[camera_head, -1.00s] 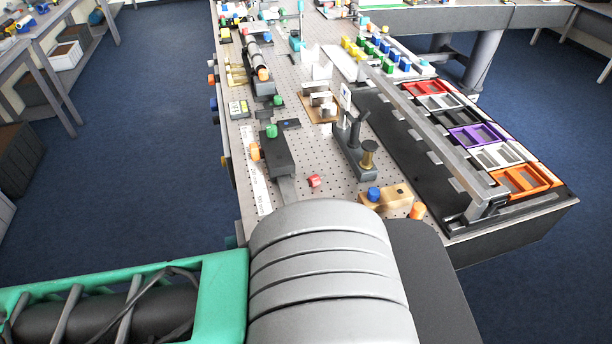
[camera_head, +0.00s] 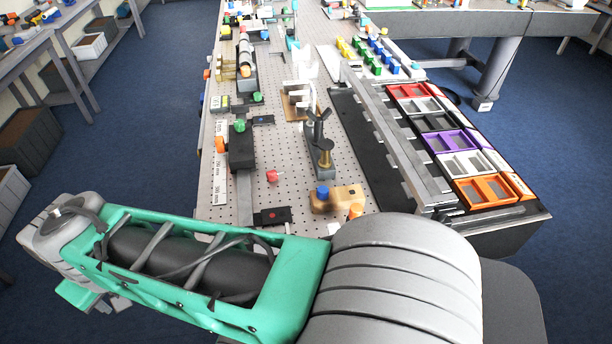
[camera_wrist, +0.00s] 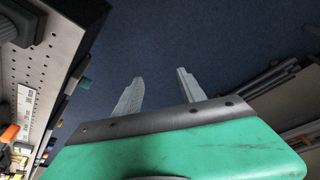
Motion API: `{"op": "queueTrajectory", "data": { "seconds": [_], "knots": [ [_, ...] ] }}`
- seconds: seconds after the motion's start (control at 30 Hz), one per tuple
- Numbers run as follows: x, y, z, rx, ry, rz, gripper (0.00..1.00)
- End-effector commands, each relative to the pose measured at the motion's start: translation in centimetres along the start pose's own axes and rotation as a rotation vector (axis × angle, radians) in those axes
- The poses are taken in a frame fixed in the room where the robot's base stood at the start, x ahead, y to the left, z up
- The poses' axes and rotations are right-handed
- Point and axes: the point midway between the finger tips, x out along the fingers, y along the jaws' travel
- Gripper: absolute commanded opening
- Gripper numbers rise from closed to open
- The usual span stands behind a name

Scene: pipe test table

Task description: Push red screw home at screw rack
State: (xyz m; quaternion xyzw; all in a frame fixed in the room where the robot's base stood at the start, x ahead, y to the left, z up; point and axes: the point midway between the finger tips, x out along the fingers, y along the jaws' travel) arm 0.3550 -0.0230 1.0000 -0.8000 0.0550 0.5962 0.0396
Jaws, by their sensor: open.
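A small red knob-like piece (camera_head: 272,176) is on the perforated table top, left of the wooden block; I cannot tell for sure that it is the red screw. I cannot clearly identify the screw rack; a wooden block (camera_head: 345,197) with a blue knob (camera_head: 322,192) and an orange knob (camera_head: 356,211) stands near the table's front. My gripper (camera_wrist: 160,76) is open and empty over the blue floor, beside the table and well apart from the red piece. In the head view my arm's far end is at lower left, with the fingers not clear.
A grey rail and coloured bins (camera_head: 484,190) line the table's right side. A dark fixture with a green knob (camera_head: 239,126) stands on the left. A dark clamp-like stand (camera_head: 318,150) is behind the wooden block. In the wrist view the table edge (camera_wrist: 62,75) is at left.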

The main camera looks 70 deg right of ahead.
Motion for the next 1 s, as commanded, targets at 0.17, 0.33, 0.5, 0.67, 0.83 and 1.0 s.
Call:
{"op": "queueTrajectory", "data": {
  "seconds": [0.17,0.33,0.5,0.67,0.83,1.0],
  "knots": [
    [-2.2,15.6,-4.6,0.809,-0.034,0.251,0.52],
    [-4.0,33.0,0.2,1.674,-0.007,0.559,0.52],
    [-4.8,40.0,5.8,2.094,0.042,0.739,0.52],
    [-3.4,41.0,7.3,2.134,0.049,0.758,0.52],
    [-1.2,41.5,8.1,2.13,0.047,0.756,0.52],
    [1.4,42.4,9.2,2.129,0.05,0.755,0.52]
  ]
}}
